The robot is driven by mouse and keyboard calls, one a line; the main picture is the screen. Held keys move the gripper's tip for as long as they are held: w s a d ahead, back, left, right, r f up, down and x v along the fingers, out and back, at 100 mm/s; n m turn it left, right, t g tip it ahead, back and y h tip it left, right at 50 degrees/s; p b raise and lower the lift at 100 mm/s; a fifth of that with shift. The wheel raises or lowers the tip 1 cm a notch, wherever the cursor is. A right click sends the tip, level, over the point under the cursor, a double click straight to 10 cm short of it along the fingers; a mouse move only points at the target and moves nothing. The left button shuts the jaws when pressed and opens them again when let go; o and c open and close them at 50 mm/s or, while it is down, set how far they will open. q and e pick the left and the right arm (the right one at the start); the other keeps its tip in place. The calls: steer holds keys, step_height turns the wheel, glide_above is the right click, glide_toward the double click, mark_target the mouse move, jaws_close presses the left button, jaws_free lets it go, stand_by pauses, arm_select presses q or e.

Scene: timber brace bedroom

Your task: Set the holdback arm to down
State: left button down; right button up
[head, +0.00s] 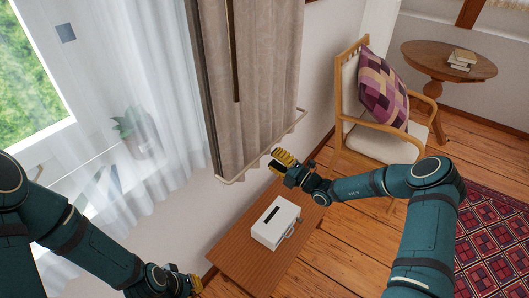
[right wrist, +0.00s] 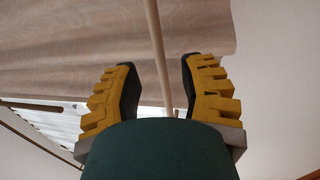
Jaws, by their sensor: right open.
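The holdback arm is a thin cream rod (head: 232,179) that runs across the front of the beige curtain (head: 270,80), low down, with bent ends. In the right wrist view the rod (right wrist: 157,50) passes between the two yellow fingers, with space on both sides. My right gripper (head: 281,162) is open and sits at the rod's near side, above the wooden table. Its fingers also show in the right wrist view (right wrist: 160,88). My left gripper (head: 183,282) is at the bottom edge of the head view, away from the rod; its finger opening is not clear.
A white box (head: 275,222) with a dark slot stands on a wooden table (head: 230,256) below my right gripper. A chair (head: 384,148) with a checked cushion and a round table (head: 430,60) with books stand at the right. A sheer-curtained window is at the left.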

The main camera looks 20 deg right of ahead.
mark_target(264, 152)
steer(key=shift+x, duration=2.4)
jaws_close()
